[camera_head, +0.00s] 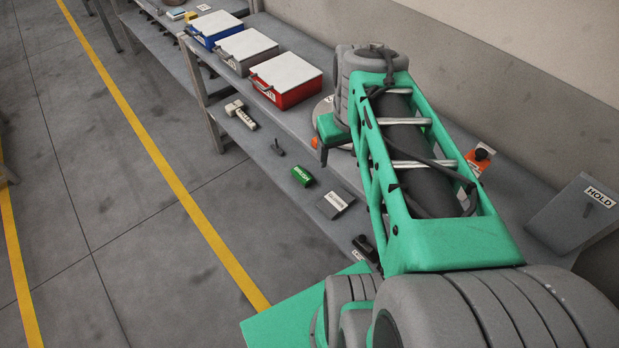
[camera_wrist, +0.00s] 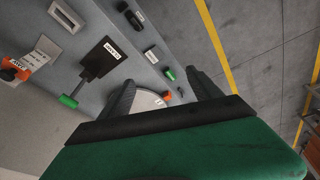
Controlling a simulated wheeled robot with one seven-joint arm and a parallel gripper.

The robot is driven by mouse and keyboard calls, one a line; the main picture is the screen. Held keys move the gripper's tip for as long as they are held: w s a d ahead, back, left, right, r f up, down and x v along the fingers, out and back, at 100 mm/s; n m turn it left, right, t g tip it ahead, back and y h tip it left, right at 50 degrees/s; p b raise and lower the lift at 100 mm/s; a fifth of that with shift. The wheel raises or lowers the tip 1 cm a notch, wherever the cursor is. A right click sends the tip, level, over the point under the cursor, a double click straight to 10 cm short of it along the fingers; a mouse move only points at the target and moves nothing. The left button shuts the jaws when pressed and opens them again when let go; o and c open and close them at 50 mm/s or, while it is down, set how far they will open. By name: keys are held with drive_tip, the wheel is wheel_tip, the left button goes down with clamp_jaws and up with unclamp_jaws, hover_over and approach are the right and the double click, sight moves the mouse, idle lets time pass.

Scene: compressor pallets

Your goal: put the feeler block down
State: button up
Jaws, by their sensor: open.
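My gripper (camera_wrist: 162,79) is open in the wrist view, its two dark fingers spread wide apart. I see nothing held between them. I cannot pick out the feeler block for certain. A grey labelled block (camera_head: 336,203) lies on the lower shelf, with a green block (camera_head: 302,176) beside it; their labels are too small to read surely.
Red (camera_head: 287,80), grey (camera_head: 246,50) and blue (camera_head: 214,28) white-lidded boxes line the bench. A grey HOLD panel (camera_head: 566,216) and an orange item (camera_head: 478,158) are at the right. A black plate with a green handle (camera_wrist: 67,101) shows in the wrist view.

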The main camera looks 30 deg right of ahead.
drive_tip(key=a+f+n+t+y, duration=0.1)
drive_tip(key=a+n, duration=0.1)
drive_tip(key=a, duration=1.2)
drive_tip(key=shift+s+a+f+t, duration=0.15)
drive_tip(key=shift+a+f+t, duration=0.1)
drive_tip(key=shift+f+t, duration=0.05)
